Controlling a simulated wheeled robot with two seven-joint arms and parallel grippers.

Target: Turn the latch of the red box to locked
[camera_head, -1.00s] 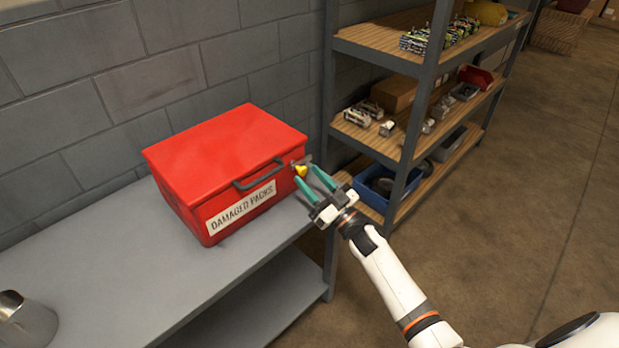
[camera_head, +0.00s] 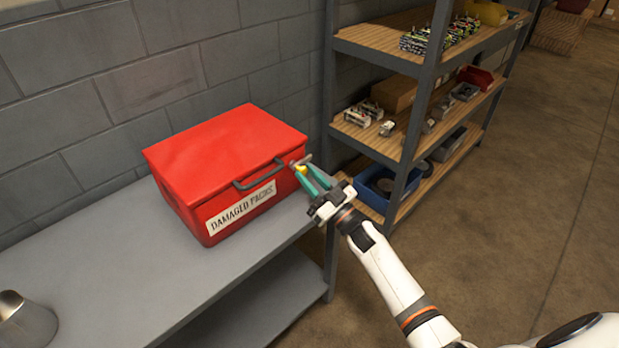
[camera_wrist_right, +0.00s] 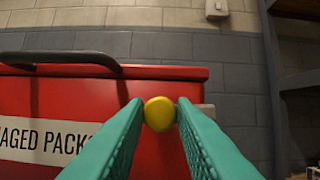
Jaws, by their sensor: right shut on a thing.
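The red box (camera_head: 225,160) stands closed on the grey bench, with a dark handle (camera_head: 258,174) and a "DAMAGED PACKS" label on its front. Its latch has a yellow knob (camera_wrist_right: 160,113) at the right end of the front face; in the head view the latch (camera_head: 302,163) is partly hidden by my fingers. My right gripper (camera_head: 304,177) reaches in from the right, its green fingers at the latch. In the right wrist view the fingertips (camera_wrist_right: 159,108) are shut on the yellow knob, one on each side. My left gripper is not in view.
The grey bench (camera_head: 110,265) is mostly clear, with a metal container (camera_head: 25,322) at its near left. A shelf rack (camera_head: 440,75) with bins and parts stands right of the box. A block wall is behind. Open floor lies to the right.

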